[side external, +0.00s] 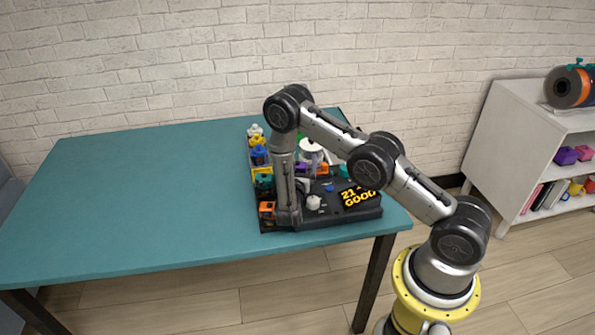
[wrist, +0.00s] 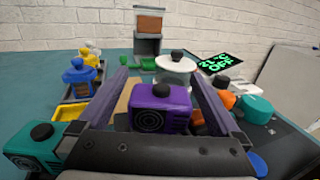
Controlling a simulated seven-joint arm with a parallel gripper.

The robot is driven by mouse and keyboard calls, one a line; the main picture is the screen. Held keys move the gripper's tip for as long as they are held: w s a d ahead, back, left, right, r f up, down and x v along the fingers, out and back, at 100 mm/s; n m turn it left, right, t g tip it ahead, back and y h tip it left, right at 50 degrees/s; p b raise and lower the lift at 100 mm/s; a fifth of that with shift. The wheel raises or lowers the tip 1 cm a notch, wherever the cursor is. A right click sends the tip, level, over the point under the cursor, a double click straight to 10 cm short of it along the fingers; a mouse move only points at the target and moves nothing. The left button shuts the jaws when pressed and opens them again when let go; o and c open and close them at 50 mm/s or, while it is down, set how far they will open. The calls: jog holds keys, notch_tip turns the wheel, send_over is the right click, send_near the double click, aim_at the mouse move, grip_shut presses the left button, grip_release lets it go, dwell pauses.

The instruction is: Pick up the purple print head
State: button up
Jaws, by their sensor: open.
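The purple print head (wrist: 160,108) is a boxy purple block with a black knob on top and a ringed dark round face, upright in the middle of the wrist view. My gripper (wrist: 157,75) is open, with one finger on each side of the purple print head in that view. Contact with it is not clear. The lower edge of the head is hidden by the gripper body. In the side view my gripper (side external: 289,218) points down at the front of the black station, and my arm hides much of the area around it.
A teal head (wrist: 35,145) stands close at left, with blue (wrist: 80,75) and yellow (wrist: 85,55) heads behind it. A white round part (wrist: 176,72) and an orange part (wrist: 225,100) stand beyond and right. The table's left side (side external: 150,190) is clear.

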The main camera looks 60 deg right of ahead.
grip_shut()
dwell(0.4)
jog(key=shift+r, duration=0.15)
notch_tip(320, 180, up, 9)
jog(key=a+r+n+t+y, duration=0.3)
jog(key=a+n+t+y, duration=0.1)
jog(key=a, duration=0.6)
jog(key=a+r+n+t+y, duration=0.3)
jog(key=a+n+t+y, duration=0.2)
jog(key=a, duration=0.5)
jog(key=shift+s+a+r+y, duration=0.15)
jog(key=shift+s+a+y, duration=0.1)
jog(key=shift+y, duration=0.65)
